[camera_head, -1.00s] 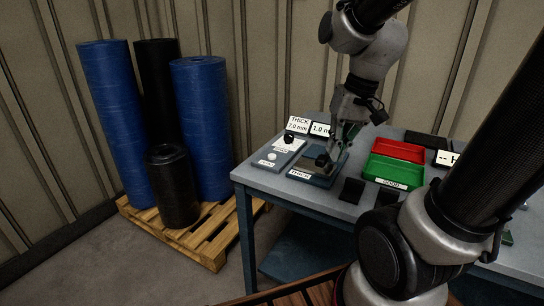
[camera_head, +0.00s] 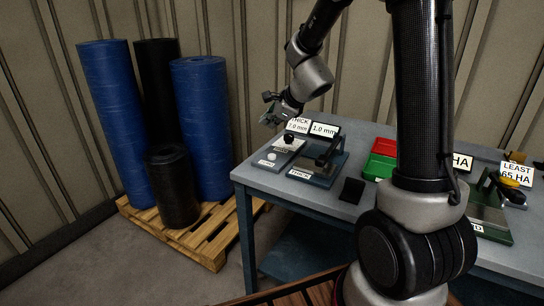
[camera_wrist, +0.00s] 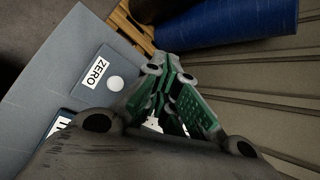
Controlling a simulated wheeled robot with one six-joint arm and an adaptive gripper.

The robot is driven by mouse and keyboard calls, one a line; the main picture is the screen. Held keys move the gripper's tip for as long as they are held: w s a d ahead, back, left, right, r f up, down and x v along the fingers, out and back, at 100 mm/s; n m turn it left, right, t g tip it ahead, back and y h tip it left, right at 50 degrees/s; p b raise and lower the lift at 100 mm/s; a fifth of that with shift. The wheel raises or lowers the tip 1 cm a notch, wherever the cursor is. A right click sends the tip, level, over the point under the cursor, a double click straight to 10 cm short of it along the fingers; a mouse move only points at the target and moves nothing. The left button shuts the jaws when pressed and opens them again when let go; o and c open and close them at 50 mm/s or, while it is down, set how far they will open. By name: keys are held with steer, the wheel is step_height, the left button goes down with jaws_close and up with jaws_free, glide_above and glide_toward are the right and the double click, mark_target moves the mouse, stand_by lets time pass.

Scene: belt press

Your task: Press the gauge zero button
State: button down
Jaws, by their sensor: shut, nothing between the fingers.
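The zero button is a small white round button, seen in the head view (camera_head: 271,157) and in the wrist view (camera_wrist: 116,83), on a grey-blue plate labelled ZERO (camera_wrist: 95,72). The plate lies at the table's left edge. The thickness gauge (camera_head: 318,178), with a blue base labelled THICK, stands to its right. Its THICK readout (camera_head: 298,126) is partly covered by my gripper. My gripper (camera_head: 267,108) is shut and empty, up in the air above and behind the plate. In the wrist view its fingertips (camera_wrist: 168,70) are right of the button, apart from it.
A black knob (camera_head: 289,138) rises just behind the button. A 1.0 mm sign (camera_head: 323,130) stands beside the readout. Blue rolls (camera_head: 201,130) stand on a pallet (camera_head: 206,251) left of the table.

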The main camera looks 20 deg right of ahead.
mark_target(270, 156)
steer(key=shift+f, duration=4.45)
steer(key=shift+f, duration=0.4)
steer(key=shift+f, duration=0.4)
steer(key=shift+r, duration=0.85)
